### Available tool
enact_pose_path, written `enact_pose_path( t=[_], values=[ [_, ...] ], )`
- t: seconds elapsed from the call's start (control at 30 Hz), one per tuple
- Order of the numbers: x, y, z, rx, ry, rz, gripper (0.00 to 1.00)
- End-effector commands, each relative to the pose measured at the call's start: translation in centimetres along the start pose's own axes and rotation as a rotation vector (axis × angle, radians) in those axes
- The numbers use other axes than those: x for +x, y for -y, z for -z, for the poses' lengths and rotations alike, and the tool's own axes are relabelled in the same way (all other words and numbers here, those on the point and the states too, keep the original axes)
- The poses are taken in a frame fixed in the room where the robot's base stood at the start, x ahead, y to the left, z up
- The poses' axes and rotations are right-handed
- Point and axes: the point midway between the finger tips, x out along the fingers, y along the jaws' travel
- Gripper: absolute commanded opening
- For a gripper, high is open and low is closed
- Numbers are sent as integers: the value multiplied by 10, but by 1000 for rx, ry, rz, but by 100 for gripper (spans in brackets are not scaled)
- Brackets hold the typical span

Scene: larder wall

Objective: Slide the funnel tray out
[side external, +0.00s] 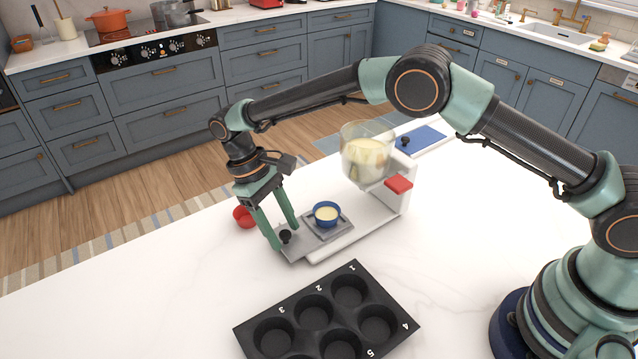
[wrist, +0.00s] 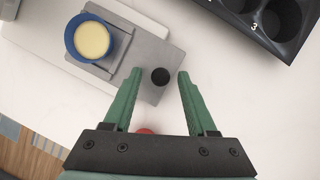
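The funnel tray (side external: 293,254) is a flat grey plate on the white base of the dispenser, its near end sticking out past the base. It carries a small black knob (side external: 286,236). A blue cup (side external: 327,222) with pale yellow contents stands on the tray's raised square, below the clear funnel (side external: 367,154), which holds pale yellow stuff. My gripper (side external: 284,236) is open, with one finger on each side of the knob. In the wrist view the knob (wrist: 160,77) sits between the parted fingertips (wrist: 158,74), with a gap on both sides. The tray (wrist: 150,58) shows there too.
A black muffin tin (side external: 262,316) with numbered wells lies in front of the dispenser. A red round object (side external: 243,217) is partly hidden behind my gripper. A red block (side external: 399,184) is on the dispenser's side. A blue panel (side external: 424,138) lies behind. The counter's left front is clear.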

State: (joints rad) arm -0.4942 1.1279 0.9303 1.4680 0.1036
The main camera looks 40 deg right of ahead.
Motion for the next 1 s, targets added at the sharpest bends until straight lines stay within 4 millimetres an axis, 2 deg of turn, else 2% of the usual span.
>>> enact_pose_path(
  t=[0.37, 0.7, 1.0],
  values=[
    [-5, 0, 0, 0, 3, 0, 57],
    [-53, 0, 0, 0, 0, 0, 57],
    [-72, 0, 0, 0, 2, 0, 57]
  ],
)
